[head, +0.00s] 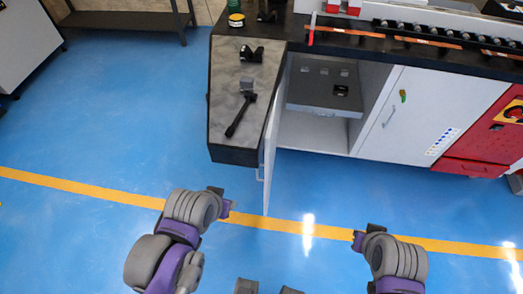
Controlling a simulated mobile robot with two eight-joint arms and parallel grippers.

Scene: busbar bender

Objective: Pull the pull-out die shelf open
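The pull-out die shelf (322,98) is a grey tray inside the open bay of the white cabinet. Its front edge sits near the bay opening, and a small dark block lies on it at the right. The bay's white door (269,160) stands swung open toward me, seen almost edge-on. My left gripper (222,200) is over the blue floor, left of the door and apart from it. My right gripper (361,236) is over the floor, in front of the cabinet and well away from the shelf. Neither gripper visibly holds anything; their finger gaps are too small to judge.
A dark-edged worktop (232,100) with a black-handled tool (240,116) juts out left of the bay. A closed white door (408,112) and a red panel (496,130) stand to the right. The blue floor (310,185) before the bay is clear.

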